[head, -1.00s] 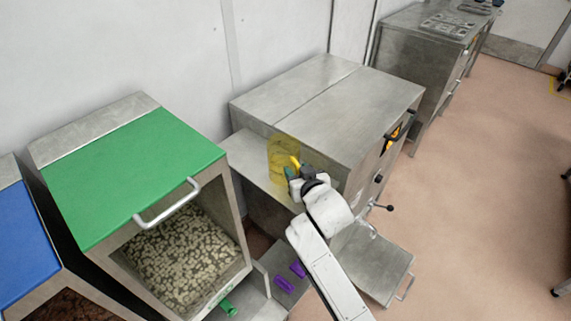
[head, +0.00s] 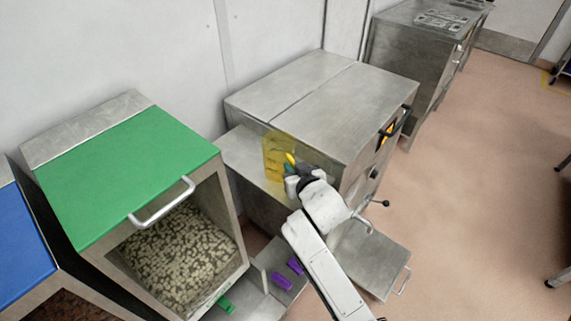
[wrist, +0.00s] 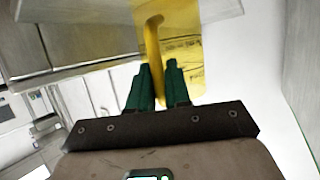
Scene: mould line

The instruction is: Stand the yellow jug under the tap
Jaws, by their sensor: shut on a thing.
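The yellow jug (head: 273,160) is see-through, with a solid yellow handle. In the head view it is at the left side of the steel melter-like cabinet (head: 335,105), over a lower steel ledge (head: 243,153). My gripper (head: 290,171) is shut on the jug's handle. In the wrist view the green fingers of my gripper (wrist: 158,85) close around the yellow handle (wrist: 153,40), and the jug's wall (wrist: 185,65) shows behind it. I cannot tell whether the jug's base touches the ledge. The tap (head: 363,220) appears as a pipe with a black-knobbed lever on the cabinet's front, partly beside my arm.
A bin with a green lid (head: 130,175) and pale pieces (head: 180,255) stands at the left, a blue-lidded one (head: 22,245) beyond it. A steel shelf (head: 370,262) with a handle juts out below the tap. Purple pieces (head: 282,282) lie low between.

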